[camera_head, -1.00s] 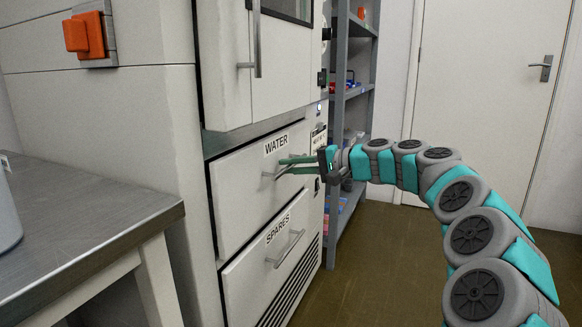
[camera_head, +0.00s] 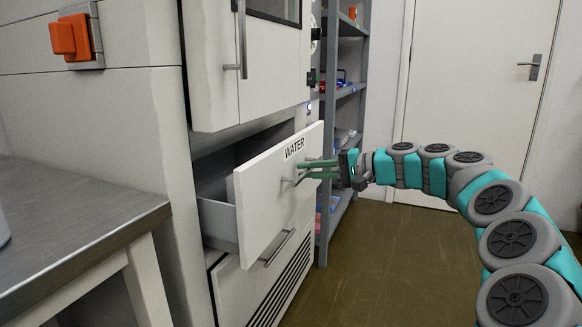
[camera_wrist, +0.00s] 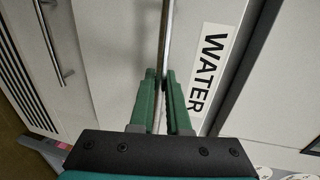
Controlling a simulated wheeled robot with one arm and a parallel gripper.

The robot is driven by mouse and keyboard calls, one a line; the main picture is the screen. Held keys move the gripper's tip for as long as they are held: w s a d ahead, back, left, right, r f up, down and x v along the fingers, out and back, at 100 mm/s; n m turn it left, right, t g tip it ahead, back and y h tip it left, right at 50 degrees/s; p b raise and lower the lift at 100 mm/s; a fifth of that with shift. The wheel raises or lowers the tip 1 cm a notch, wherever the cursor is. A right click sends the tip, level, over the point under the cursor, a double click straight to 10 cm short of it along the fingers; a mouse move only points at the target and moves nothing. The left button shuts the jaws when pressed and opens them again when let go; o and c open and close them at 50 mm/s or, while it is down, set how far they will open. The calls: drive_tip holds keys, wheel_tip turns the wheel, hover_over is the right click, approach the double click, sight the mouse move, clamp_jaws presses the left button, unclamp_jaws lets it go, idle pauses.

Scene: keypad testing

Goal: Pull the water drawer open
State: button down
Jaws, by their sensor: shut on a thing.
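The water drawer (camera_head: 262,190) is a white front with a "WATER" label, pulled partly out of the cabinet. Its grey side wall and part of its inside show at the left in the head view. My gripper (camera_head: 305,171) has green fingers and is shut on the drawer's metal bar handle (camera_head: 290,182). In the wrist view the handle (camera_wrist: 166,40) runs between the green fingertips (camera_wrist: 160,85), beside the "WATER" label (camera_wrist: 207,65).
The spares drawer (camera_head: 250,290) below is shut, its handle (camera_head: 279,248) partly under the water drawer. A steel table (camera_head: 80,220) stands at the left. A grey shelf rack (camera_head: 345,120) stands behind my gripper. The floor (camera_head: 380,270) at the right is clear apart from my arm.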

drive_tip(key=f+p+v, duration=0.1)
drive_tip(key=f+v, duration=0.2)
drive_tip(key=v, duration=1.4)
drive_tip(key=shift+s+d+f, duration=0.2)
drive_tip(key=shift+s+d, duration=0.05)
drive_tip(key=shift+d, duration=0.45)
drive_tip(key=c, duration=0.9)
unclamp_jaws()
drive_tip(key=p+v, duration=0.1)
drive_tip(key=v, duration=0.6)
drive_tip(key=shift+s+d+r, duration=0.1)
drive_tip(key=shift+d, duration=0.3)
